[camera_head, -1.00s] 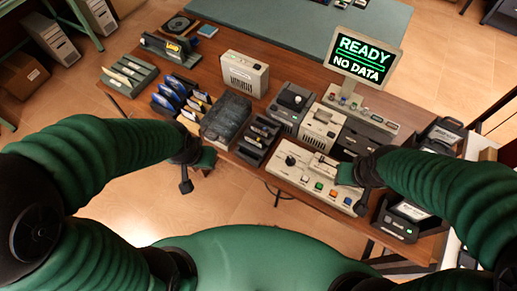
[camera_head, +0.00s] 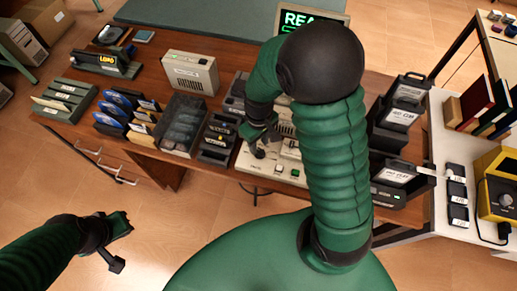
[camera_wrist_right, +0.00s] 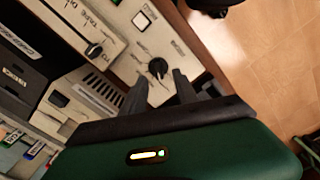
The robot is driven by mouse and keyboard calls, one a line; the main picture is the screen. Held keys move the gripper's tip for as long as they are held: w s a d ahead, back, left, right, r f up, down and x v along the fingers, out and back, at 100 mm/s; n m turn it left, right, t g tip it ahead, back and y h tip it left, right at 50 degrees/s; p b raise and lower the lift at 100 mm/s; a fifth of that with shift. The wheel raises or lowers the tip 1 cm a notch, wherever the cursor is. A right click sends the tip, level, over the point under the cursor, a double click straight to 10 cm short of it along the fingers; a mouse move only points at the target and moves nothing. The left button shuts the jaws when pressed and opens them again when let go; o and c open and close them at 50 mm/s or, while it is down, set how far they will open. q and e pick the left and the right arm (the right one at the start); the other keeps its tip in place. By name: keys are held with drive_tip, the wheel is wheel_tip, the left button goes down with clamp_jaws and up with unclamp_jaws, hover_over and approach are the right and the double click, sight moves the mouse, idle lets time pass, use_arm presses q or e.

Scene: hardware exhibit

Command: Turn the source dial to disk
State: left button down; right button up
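The source dial is a black round knob (camera_wrist_right: 158,68) on a pale control panel (camera_wrist_right: 118,40) in the right wrist view. My right gripper (camera_wrist_right: 160,88) is open, with one finger on each side just short of the knob; I cannot tell whether either touches it. In the head view my right gripper (camera_head: 259,138) is over the left part of the panel (camera_head: 271,170), and my arm hides much of the panel's right side. The dial's setting is too small to read. My left gripper (camera_head: 122,224) is off the table at lower left, holding nothing that I can see.
The screen (camera_head: 292,20) is partly hidden behind my right arm. Disk racks (camera_head: 215,140) stand left of the panel, and black drives (camera_head: 392,180) stand to its right.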

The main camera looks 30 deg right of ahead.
sight(260, 150)
wheel_tip(260, 150, down, 3)
drive_tip(key=shift+d+f, duration=0.1)
drive_tip(key=shift+f, duration=0.1)
drive_tip(key=shift+d+f, duration=0.2)
drive_tip(key=shift+f, duration=0.25)
drive_tip(key=shift+a, duration=0.1)
clamp_jaws()
